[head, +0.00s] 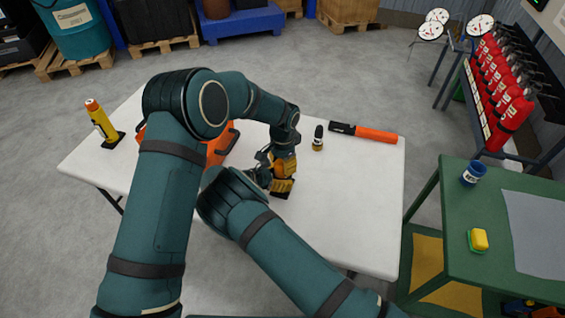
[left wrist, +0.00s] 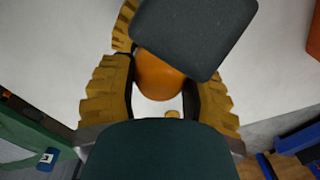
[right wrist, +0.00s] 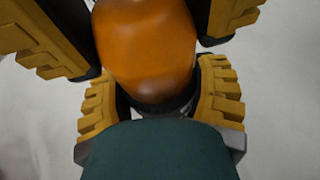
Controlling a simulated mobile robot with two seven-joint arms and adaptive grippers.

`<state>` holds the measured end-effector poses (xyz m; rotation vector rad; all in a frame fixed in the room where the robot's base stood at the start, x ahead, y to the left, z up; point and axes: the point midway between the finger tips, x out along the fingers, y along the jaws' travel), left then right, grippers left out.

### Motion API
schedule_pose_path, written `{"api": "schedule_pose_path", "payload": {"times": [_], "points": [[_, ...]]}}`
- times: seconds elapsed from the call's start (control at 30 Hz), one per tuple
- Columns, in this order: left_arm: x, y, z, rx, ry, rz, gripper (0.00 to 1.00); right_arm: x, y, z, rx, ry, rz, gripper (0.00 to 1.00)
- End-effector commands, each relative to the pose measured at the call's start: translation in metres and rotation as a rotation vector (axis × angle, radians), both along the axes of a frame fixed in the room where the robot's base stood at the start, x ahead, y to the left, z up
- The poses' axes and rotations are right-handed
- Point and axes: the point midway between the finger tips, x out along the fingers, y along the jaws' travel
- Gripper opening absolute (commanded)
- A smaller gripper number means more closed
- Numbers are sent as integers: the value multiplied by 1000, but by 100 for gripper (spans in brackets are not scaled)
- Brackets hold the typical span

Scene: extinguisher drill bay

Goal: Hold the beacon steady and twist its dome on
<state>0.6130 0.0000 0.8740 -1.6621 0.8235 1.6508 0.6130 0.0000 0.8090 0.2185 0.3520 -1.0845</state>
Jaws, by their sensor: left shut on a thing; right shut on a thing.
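The beacon's orange dome (right wrist: 148,45) fills the middle of the right wrist view, and it also shows in the left wrist view (left wrist: 158,78). My left gripper (head: 285,164) is shut on the dome from its two sides. Under the dome, a dark part of the beacon base (right wrist: 165,108) shows between the fingers of my right gripper (head: 281,187), which is shut on it. The dome's lower end meets the base; I cannot tell how far it is seated.
A yellow cylinder (head: 102,122) stands on the table's left. An orange case (head: 219,148) sits partly behind my left arm. The front right is clear. A green table (head: 440,215) stands right.

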Motion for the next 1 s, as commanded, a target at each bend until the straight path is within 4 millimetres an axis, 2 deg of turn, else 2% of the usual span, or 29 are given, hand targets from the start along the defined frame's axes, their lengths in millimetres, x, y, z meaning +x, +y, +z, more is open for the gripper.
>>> {"api": "schedule_pose_path", "payload": {"times": [0.5,1.0], "points": [[1,0,0,-1,-4,408,14,1,1,2,-2,-3,0,20],[1,0,0,-2,-3,537,14,0,1,2,-1,-4,0,20]]}}
